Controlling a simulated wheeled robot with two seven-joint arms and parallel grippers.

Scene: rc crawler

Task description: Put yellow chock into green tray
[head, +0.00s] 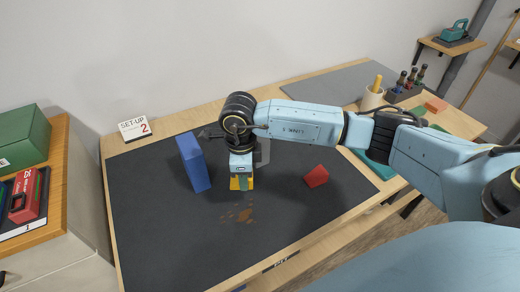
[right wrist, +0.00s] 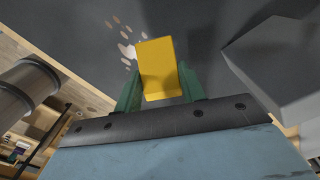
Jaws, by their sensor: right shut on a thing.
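The yellow chock (head: 236,184) is on or just above the dark mat, between the fingers of my right gripper (head: 243,182). In the right wrist view the chock (right wrist: 158,66) sits between the two green fingers, which are shut on it. I cannot tell whether it touches the mat. A green tray (head: 374,167) lies right of the mat, largely hidden behind my right arm. My left gripper is not in view.
A tall blue block (head: 194,162) stands close to the left of my right gripper. A red block (head: 316,176) lies to its right on the mat (head: 150,225). Brown spots (head: 240,215) mark the mat in front. A cream cup (head: 372,98) stands at the back right.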

